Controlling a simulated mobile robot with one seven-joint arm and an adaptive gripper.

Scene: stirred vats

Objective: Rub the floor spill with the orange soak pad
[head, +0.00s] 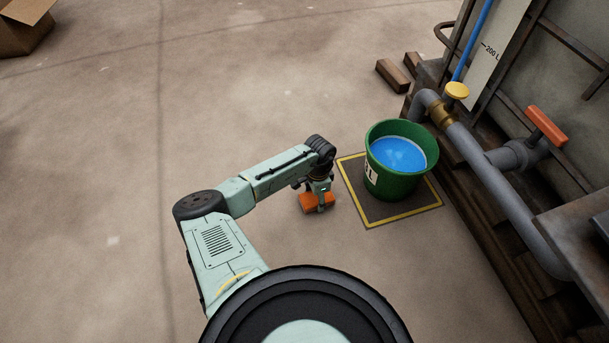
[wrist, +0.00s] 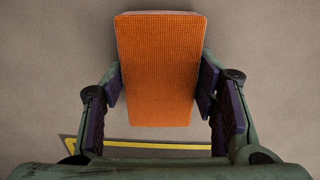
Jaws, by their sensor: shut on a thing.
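The orange soak pad (head: 315,202) is a block held by my gripper (head: 319,193), just left of the yellow-edged mat in the head view. In the wrist view the pad (wrist: 158,70) fills the middle, and the two dark finger pads of my gripper (wrist: 160,92) press on its sides. The pad is low over the bare concrete floor; I cannot tell whether it touches. I see no clear floor spill in either view; the floor under the pad and my arm is hidden.
A green bucket (head: 400,181) of blue liquid stands on the dark mat (head: 411,216). Grey pipes (head: 492,180) with a yellow knob (head: 457,90) and an orange handle (head: 545,125) line the right. Wooden blocks (head: 393,75) lie behind. A cardboard box (head: 22,27) is far left. The left floor is clear.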

